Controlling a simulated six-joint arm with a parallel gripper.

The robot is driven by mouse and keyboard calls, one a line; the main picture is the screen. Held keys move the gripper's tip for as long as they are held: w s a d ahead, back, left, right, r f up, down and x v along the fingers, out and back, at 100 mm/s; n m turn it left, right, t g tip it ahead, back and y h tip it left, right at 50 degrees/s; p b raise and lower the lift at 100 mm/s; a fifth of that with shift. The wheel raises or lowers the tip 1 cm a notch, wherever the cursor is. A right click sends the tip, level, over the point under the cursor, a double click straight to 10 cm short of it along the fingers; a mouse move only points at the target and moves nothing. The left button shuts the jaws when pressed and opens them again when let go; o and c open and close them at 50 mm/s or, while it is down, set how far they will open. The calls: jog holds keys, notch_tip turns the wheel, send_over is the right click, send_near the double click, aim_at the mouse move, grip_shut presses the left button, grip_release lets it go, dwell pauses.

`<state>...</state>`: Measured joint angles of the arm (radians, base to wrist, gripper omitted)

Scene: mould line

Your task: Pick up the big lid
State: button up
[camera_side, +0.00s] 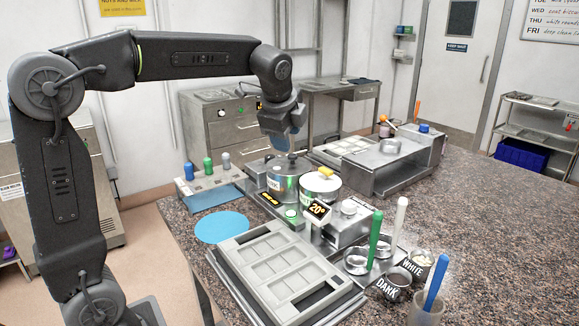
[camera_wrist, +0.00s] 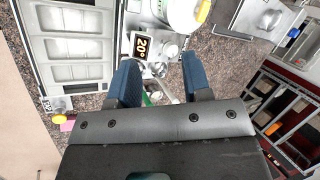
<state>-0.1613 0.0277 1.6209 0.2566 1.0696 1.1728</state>
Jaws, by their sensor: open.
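The larger steel pot (camera_side: 287,184) stands on the counter with a grey lid (camera_side: 279,166) on top. A smaller white-topped pot (camera_side: 320,188) with a yellow knob stands beside it to the right. In the side view my gripper (camera_side: 291,146) points down above the grey lid and partly overlaps it. In the wrist view my gripper (camera_wrist: 160,74) is open, with two blue fingers apart and nothing held. The white pot top (camera_wrist: 181,12) shows at the upper edge there. The grey lid cannot be made out in the wrist view.
A grey mould tray (camera_side: 285,265) lies at the front, also in the wrist view (camera_wrist: 72,48). A "20°" sign (camera_side: 318,210) stands by the pots. Green (camera_side: 375,235), white (camera_side: 399,218) and blue (camera_side: 436,280) handles stick up at the right. A steel machine (camera_side: 385,160) stands behind.

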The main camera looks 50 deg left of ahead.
jog(key=w+a+f+m+y, duration=0.1)
jog(key=w+a+m, duration=0.3)
jog(key=w+a, duration=0.25)
jog(key=m+g+y, duration=0.1)
jog(key=m, duration=0.3)
send_near(293, 155)
jog(key=f, duration=0.2)
jog(key=w+f, duration=0.1)
jog(key=shift+a+f, duration=0.2)
jog(key=shift+a, duration=0.1)
jog(key=shift+a+x, duration=0.2)
jog(key=shift+x, duration=1.3)
jog(key=shift+a+x, duration=0.2)
jog(key=shift+x, duration=1.3)
jog(key=shift+s+r, duration=0.1)
jog(key=shift+r, duration=0.1)
jog(key=c, duration=0.7)
